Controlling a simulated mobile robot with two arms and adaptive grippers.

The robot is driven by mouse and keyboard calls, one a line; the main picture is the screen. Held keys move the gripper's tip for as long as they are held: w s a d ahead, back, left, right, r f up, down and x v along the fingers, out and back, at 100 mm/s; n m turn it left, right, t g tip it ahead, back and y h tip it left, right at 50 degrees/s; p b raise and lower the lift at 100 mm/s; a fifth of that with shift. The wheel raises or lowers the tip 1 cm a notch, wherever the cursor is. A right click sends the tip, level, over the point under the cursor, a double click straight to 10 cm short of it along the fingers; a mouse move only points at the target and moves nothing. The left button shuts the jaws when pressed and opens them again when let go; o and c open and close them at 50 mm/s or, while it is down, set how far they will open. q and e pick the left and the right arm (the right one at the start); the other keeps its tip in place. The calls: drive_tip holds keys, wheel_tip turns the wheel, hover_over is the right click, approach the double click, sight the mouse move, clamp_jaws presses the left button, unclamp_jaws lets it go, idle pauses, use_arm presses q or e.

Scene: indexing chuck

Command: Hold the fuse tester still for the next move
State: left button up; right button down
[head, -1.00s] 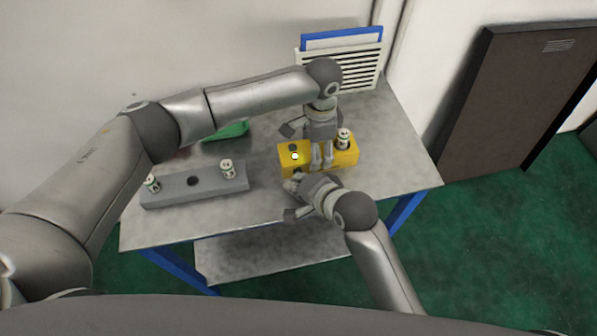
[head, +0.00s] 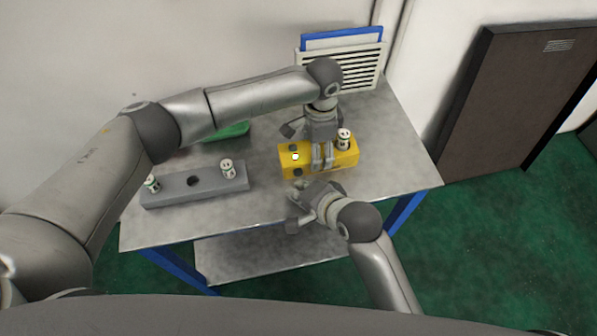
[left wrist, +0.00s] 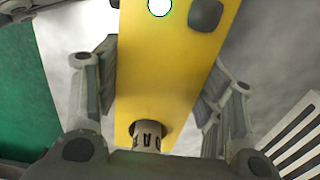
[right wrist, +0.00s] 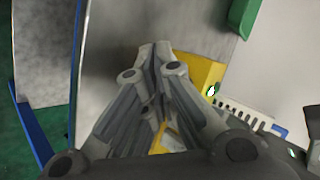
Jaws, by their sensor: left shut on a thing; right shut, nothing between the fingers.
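The yellow fuse tester (head: 345,160) lies on the metal table. It has a lit round lamp (head: 295,156), dark round spots near its left end, and a white-and-green fuse (head: 343,138) upright at its right end. In the left wrist view the tester (left wrist: 165,75) runs between the fingers. My left gripper (head: 322,158) is above the tester's middle, shut on its body. My right gripper (head: 297,190) is shut and empty just in front of the tester's left part. In the right wrist view its closed fingers (right wrist: 158,60) partly hide the tester (right wrist: 203,72).
A grey block (head: 195,187) with a fuse at each end and an empty middle hole lies to the left. A green bin (head: 228,131) sits behind it, partly hidden by my left arm. A slatted white rack (head: 350,65) stands at the back. The table's right side is clear.

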drive_tip(key=shift+s, duration=0.1)
drive_tip(key=shift+s+d, duration=0.25)
drive_tip(key=shift+s, duration=0.5)
drive_tip(key=shift+s+d, duration=0.25)
drive_tip(key=shift+s, duration=0.55)
drive_tip(key=shift+s+d, duration=0.25)
drive_tip(key=shift+s, duration=0.5)
use_arm(q)
drive_tip(key=o, duration=1.2)
wheel_tip(320, 180, up, 12)
drive_tip(key=shift+r, duration=0.1)
